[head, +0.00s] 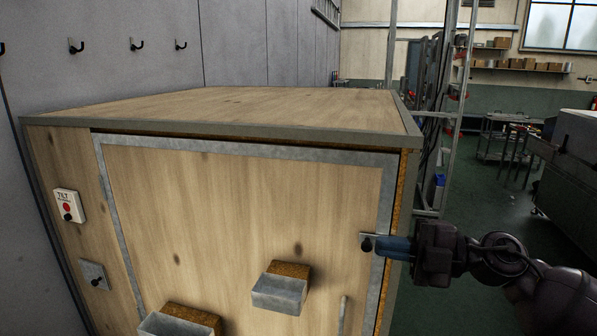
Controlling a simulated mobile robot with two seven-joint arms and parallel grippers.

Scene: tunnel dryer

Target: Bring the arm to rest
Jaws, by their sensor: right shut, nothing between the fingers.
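My right arm comes in from the right edge. Its gripper (388,248) is shut, with the blue fingers pointing left and nothing seen between them. The fingertips are at the right edge of the wooden dryer's front door (235,215), beside a small metal plate with a dark knob (367,243). I cannot tell whether they touch it. My left gripper is not in view.
The door has metal edging, two metal trays (280,292) (165,325) and a handle (343,312) low down. Hooks (136,45) line the wall. Open green floor (470,230) and carts lie at right.

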